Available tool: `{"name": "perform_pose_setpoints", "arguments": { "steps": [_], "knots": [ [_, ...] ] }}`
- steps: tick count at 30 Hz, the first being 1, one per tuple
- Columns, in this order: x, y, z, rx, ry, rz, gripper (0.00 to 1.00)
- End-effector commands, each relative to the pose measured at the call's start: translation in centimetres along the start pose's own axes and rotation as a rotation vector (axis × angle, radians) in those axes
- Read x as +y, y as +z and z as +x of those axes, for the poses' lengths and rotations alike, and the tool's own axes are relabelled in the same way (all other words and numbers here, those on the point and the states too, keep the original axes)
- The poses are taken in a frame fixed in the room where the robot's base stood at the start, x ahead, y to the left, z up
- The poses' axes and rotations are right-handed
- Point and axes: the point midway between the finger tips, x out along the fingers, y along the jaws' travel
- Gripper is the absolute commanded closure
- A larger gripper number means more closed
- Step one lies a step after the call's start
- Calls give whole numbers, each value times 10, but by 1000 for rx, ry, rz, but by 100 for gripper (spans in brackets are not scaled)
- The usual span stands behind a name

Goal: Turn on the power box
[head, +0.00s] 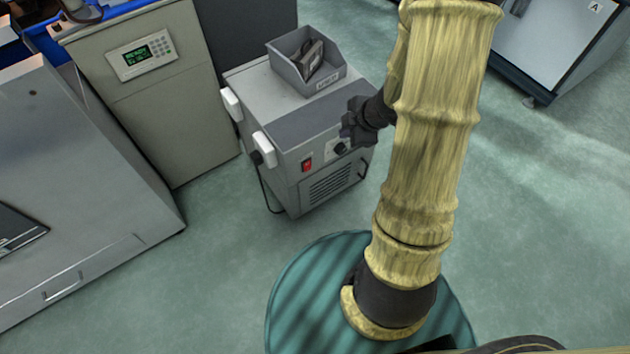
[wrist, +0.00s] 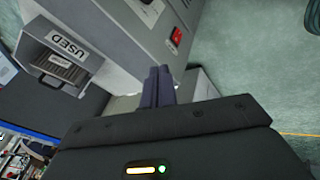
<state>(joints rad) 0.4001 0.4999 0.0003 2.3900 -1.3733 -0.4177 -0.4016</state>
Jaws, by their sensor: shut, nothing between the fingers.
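The power box is a grey cabinet (head: 290,130) standing on the floor at the top centre of the head view. My gripper (head: 348,138) is dark and close to the upper right of the cabinet front, near the knob. In the wrist view its two fingertips (wrist: 159,72) are together and hold nothing. The switch lies beyond and slightly right of the fingertips there. Whether the fingers touch the cabinet I cannot tell.
An open grey bin (head: 305,78) marked USED sits on the cabinet top with a dark object in it. White handles (head: 264,149) and a cable are on the cabinet's left side. A beige cabinet with a keypad panel (head: 143,55) stands to the left.

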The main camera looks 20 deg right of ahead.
Motion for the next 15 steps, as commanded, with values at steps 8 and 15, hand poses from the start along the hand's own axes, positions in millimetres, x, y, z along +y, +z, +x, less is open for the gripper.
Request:
{"name": "perform_pose_setpoints", "arguments": {
  "steps": [8, 15],
  "knots": [
    [-58, 28, 84, 171, -76, -206, 100],
    [-77, 32, 100, 247, -105, -285, 100]
  ]
}}
